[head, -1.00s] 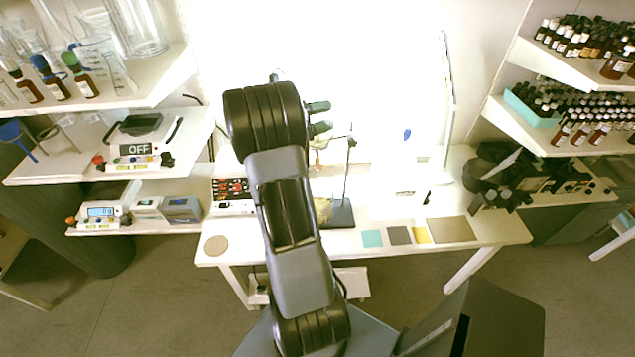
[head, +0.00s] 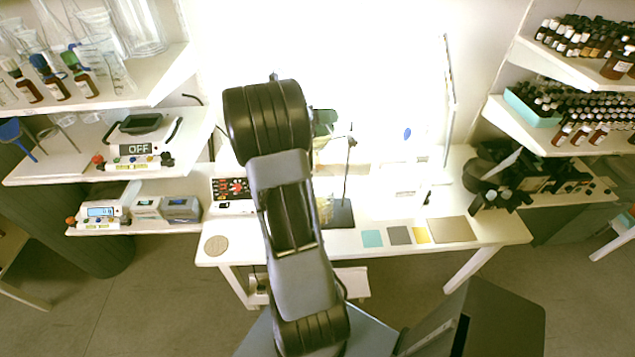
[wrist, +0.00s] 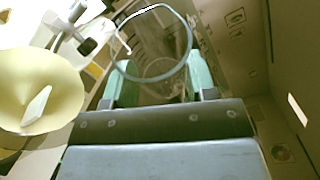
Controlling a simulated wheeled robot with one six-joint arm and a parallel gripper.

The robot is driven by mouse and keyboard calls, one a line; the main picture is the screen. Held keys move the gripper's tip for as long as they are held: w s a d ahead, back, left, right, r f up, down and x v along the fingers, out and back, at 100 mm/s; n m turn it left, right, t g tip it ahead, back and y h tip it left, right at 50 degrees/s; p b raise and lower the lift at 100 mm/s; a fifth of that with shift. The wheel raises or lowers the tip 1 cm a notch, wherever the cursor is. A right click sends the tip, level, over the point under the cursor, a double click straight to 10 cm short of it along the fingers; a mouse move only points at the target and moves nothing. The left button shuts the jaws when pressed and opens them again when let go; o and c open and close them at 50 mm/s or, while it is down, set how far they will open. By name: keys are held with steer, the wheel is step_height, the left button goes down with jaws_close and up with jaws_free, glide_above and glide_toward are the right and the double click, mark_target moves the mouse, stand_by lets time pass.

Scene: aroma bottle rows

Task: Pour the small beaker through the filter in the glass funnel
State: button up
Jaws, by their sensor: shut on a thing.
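My gripper (wrist: 162,88) is shut on the clear small beaker (wrist: 151,78), with a green finger on either side of it. The beaker's round rim faces up in the wrist view; whether liquid is in it I cannot tell. The pale yellow filter in the glass funnel (wrist: 40,90) is at the left of the wrist view, apart from the beaker in that picture, with a small white patch inside. In the head view my gripper (head: 325,122) is just above the pale funnel, which is mostly washed out by glare. The beaker is not clear there.
A stand with a dark base (head: 341,214) and upright rod is on the white table (head: 380,190). Coloured squares (head: 400,235) lie along the front edge. Shelves of bottles and glassware flank the table.

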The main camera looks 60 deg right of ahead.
mark_target(332, 135)
steer(key=m, duration=0.1)
steer(key=m+t, duration=0.1)
steer(key=s, duration=0.1)
steer(key=shift+a+f+m+y, duration=0.15)
steer(key=shift+f+m+y, duration=0.15)
steer(key=shift+m, duration=0.1)
steer(key=shift+b, duration=0.35)
steer(key=f+m+b, duration=0.1)
steer(key=s+f+m+t+b, duration=0.1)
steer(key=shift+a+t+b, duration=0.3)
steer(key=shift+b, duration=0.05)
steer(key=shift+s+a+f+m+t+b, duration=0.2)
steer(key=shift+s+f+m+t+b, duration=0.4)
steer(key=shift+m+b, duration=0.55)
